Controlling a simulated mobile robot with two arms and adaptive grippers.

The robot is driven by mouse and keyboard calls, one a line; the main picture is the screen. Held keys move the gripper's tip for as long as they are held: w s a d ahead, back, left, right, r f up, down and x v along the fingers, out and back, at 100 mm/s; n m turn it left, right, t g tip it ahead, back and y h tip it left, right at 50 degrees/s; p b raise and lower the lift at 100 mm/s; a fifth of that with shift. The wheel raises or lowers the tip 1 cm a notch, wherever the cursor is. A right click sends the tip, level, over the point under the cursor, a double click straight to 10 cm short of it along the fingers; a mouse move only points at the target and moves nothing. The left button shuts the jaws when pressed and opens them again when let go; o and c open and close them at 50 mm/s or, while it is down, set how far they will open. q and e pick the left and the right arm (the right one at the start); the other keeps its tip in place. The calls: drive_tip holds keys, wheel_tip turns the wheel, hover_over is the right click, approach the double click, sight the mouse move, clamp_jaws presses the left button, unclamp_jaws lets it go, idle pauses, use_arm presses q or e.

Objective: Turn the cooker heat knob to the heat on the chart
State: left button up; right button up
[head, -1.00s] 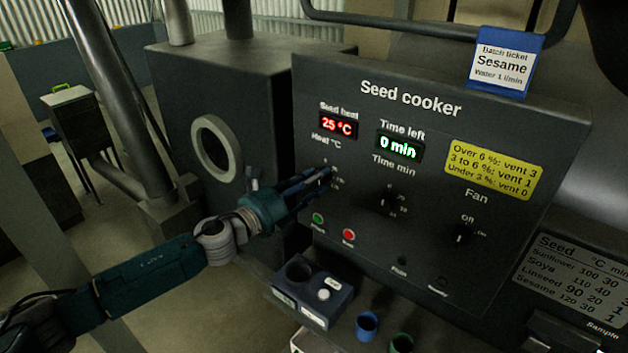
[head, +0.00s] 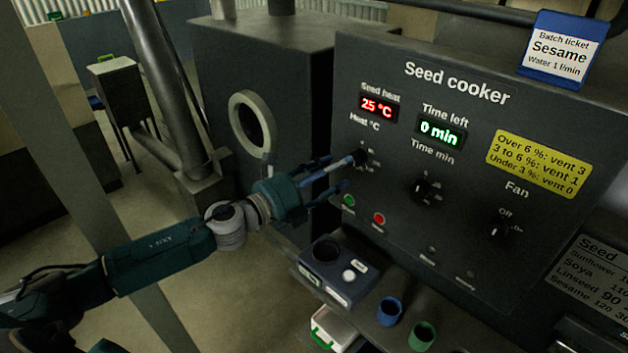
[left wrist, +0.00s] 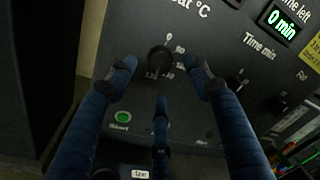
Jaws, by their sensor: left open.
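The heat knob (head: 360,157) is a dark round knob under the "Heat °C" label on the seed cooker panel (head: 455,150). The seed heat display (head: 378,107) reads 25 °C in red. My left gripper (head: 345,172) is open in front of the knob. In the left wrist view the knob (left wrist: 159,60) shows between and just beyond the fingertips, with no clear contact. Its dial numbers are partly hidden and too small to read surely. The chart (head: 600,275) at the lower right lists Sesame at 120, partly cut off. The batch ticket (head: 561,50) reads Sesame, water 1 l/min. My right gripper is out of view.
The time knob (head: 424,191) and fan knob (head: 497,229) sit to the right on the panel. Green (head: 349,201) and red (head: 379,219) buttons lie below the heat knob. A dark box (head: 335,270), blue cup (head: 390,311) and green cup (head: 422,336) stand below the panel.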

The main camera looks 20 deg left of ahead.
use_arm(q)
drive_tip(key=v, duration=0.7)
idle(0.5)
